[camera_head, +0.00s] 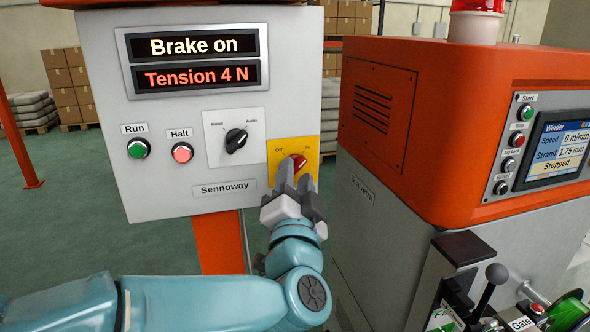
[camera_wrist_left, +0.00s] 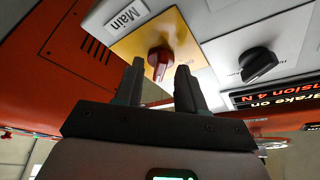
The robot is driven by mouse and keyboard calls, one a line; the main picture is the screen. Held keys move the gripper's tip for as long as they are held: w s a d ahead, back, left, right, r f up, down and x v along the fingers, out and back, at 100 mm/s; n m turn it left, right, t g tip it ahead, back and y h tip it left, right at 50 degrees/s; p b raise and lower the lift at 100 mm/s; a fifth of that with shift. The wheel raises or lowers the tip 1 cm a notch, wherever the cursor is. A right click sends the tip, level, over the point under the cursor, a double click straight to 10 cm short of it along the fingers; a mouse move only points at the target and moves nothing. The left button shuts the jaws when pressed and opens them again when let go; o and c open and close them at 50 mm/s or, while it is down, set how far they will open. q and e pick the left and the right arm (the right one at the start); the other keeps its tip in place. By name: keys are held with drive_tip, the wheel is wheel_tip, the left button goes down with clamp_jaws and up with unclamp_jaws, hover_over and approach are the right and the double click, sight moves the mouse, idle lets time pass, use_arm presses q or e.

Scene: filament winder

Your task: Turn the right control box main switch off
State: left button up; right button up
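The control box (camera_head: 100,110) is a light grey cabinet. A yellow plate on its lower right (camera_head: 276,163) carries a red rotary main switch (camera_head: 298,160), partly hidden by my left gripper. The plate has a label at its upper left and one at its upper right; the knob seems turned towards the right one. In the left wrist view the red knob (camera_wrist_left: 160,55) shows beside a "Main" label (camera_wrist_left: 126,17). My left gripper (camera_head: 294,178) is in front of the switch. In the wrist view its fingers (camera_wrist_left: 160,72) are apart, either side of the knob's lower end, with gaps visible. My right gripper is out of view.
The box's display (camera_head: 195,61) reads "Brake on" and "Tension 4 N". Below are a green Run button (camera_head: 138,148), a red Halt button (camera_head: 182,153) and a black selector (camera_head: 236,141). An orange and grey winder (camera_head: 440,110) stands close on the right; its screen (camera_head: 556,150) reads "Stopped".

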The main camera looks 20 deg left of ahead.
use_arm(q)
drive_tip(key=shift+w+r, duration=0.15)
drive_tip(key=shift+w, duration=0.15)
drive_tip(key=shift+a, duration=0.1)
drive_tip(key=shift+c, duration=1.3)
clamp_jaws()
